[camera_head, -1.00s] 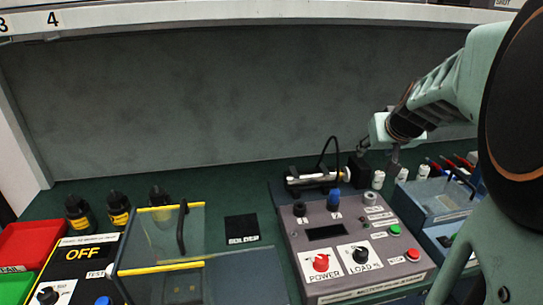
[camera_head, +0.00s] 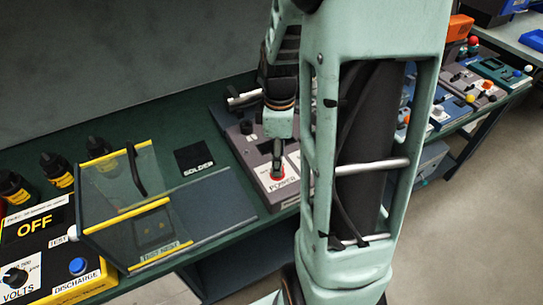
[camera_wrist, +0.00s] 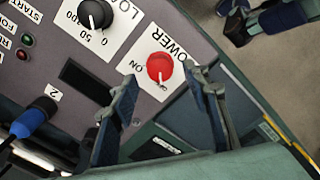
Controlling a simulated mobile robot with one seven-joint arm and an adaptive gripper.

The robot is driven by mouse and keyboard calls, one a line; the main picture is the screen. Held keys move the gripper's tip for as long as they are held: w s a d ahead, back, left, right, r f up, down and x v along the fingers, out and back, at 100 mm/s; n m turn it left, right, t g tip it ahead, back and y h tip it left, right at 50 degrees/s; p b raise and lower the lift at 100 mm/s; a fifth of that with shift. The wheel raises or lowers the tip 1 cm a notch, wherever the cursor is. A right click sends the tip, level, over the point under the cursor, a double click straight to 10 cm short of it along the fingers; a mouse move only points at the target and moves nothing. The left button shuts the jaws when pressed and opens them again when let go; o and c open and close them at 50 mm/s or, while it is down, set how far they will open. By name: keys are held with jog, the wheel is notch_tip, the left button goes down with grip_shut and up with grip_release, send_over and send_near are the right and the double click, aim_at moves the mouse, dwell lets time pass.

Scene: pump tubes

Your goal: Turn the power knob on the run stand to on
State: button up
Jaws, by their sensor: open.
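The red power knob (camera_wrist: 160,67) sits on a white POWER label on the grey run stand (camera_wrist: 205,40). In the wrist view its white pointer mark is toward the bottom of the picture, and the ON word is to its left, so the mark is not at ON. My gripper (camera_wrist: 160,76) is open, with one finger on each side of the knob's lower edge; contact cannot be told. In the head view my gripper (camera_head: 277,160) points down just above the red knob (camera_head: 277,178). My arm hides the stand's right part.
The black load knob (camera_wrist: 95,14) is beside the power knob. A blue-handled part (camera_wrist: 35,117) lies near the left finger. In the head view a clear-lidded test nest (camera_head: 140,190) and a yellow-black box reading OFF (camera_head: 40,230) stand left. A black solder pad (camera_head: 194,160) lies between.

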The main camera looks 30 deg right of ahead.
jog(key=shift+f, duration=1.7)
jog(key=c, duration=1.2)
jog(key=shift+o, duration=0.2)
